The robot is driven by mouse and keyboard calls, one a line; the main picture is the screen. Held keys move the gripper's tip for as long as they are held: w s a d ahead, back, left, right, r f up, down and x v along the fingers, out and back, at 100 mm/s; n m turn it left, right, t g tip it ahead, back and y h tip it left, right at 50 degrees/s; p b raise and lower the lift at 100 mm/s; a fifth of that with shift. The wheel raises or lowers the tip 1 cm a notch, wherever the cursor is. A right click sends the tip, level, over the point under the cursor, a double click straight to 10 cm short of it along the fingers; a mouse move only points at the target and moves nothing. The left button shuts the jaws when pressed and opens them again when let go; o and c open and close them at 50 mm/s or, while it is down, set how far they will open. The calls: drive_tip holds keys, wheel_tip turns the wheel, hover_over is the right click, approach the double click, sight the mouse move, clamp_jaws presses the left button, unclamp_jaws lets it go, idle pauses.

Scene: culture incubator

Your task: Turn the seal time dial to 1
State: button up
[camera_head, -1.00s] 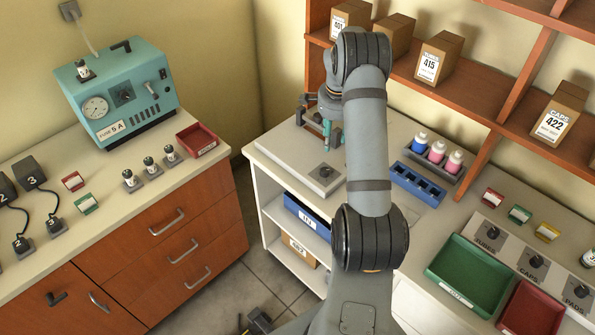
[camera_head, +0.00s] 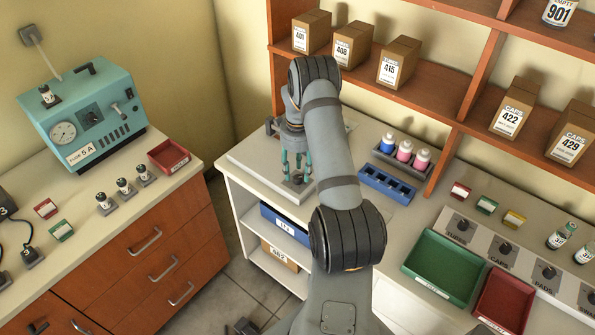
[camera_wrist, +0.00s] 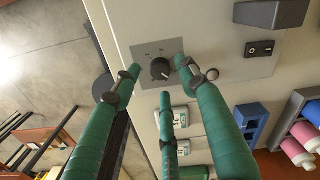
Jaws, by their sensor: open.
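The dial (camera_wrist: 160,68) is a small dark round knob with a light pointer line on a grey plate with small marks around it. The marks are too small to read surely. In the head view the dial (camera_head: 297,181) sits on the front part of a pale flat machine (camera_head: 245,160). My gripper (camera_wrist: 161,76) has green fingers, open and spread around the dial, with nothing held. In the head view my gripper (camera_head: 297,168) points down just above the plate. I cannot tell whether any finger touches the dial.
A black rocker switch (camera_wrist: 262,49) and a dark handle-like part (camera_wrist: 276,14) lie beside the dial. A blue rack (camera_head: 387,186) and a rack of bottles (camera_head: 403,150) stand right of the machine. The shelf (camera_head: 440,115) with boxes is behind.

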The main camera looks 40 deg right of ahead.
sight(298, 179)
drive_tip(key=shift+f, duration=1.2)
drive_tip(key=shift+c, duration=1)
clamp_jaws()
